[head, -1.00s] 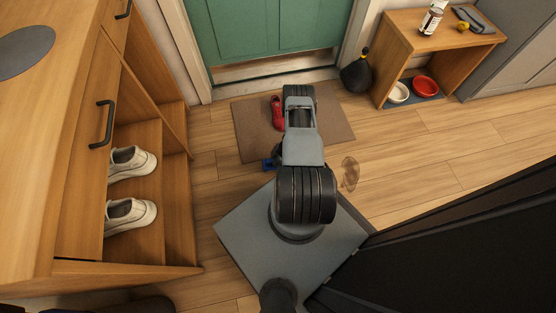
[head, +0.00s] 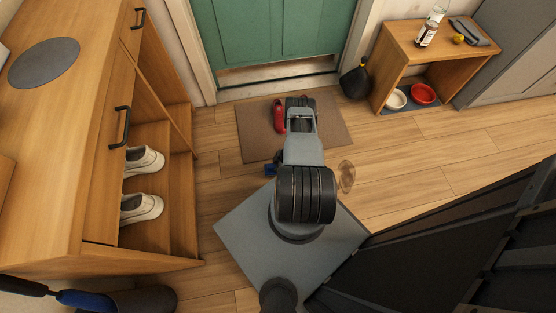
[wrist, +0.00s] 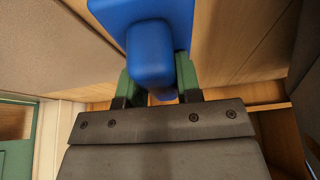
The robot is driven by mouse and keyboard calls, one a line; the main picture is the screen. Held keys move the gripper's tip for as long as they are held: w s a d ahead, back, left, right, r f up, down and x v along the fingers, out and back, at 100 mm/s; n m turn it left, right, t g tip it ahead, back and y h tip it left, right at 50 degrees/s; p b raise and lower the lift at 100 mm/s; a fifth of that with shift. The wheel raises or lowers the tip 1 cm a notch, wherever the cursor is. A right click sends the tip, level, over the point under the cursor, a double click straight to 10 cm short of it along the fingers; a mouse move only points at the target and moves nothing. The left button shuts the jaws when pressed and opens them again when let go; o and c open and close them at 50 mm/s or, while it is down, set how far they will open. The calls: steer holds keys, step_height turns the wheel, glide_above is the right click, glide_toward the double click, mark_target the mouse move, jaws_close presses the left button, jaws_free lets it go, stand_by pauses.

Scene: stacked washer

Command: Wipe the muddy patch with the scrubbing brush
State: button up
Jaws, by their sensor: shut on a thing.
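The muddy patch (head: 346,177) is a brownish smear on the wooden floor, just right of my arm in the head view. My gripper (wrist: 160,88) is shut on the blue scrubbing brush (wrist: 152,45), its green fingers on either side of the blue body. In the head view only a small blue part of the brush (head: 270,170) shows at the left of my arm, and my gripper is hidden under the arm. The brush appears left of the patch and apart from it. Its bristles cannot be made out.
A brown doormat (head: 250,130) with a red shoe (head: 279,113) lies before the green door (head: 275,40). A wooden cabinet (head: 90,150) with white shoes stands left. A low bench (head: 390,65) with bowls is at the upper right. A dark panel (head: 440,235) bounds the lower right.

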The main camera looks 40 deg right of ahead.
steer(key=shift+a+r+p, duration=0.2)
steer(key=shift+r+p, duration=2.7)
steer(key=shift+p, duration=0.15)
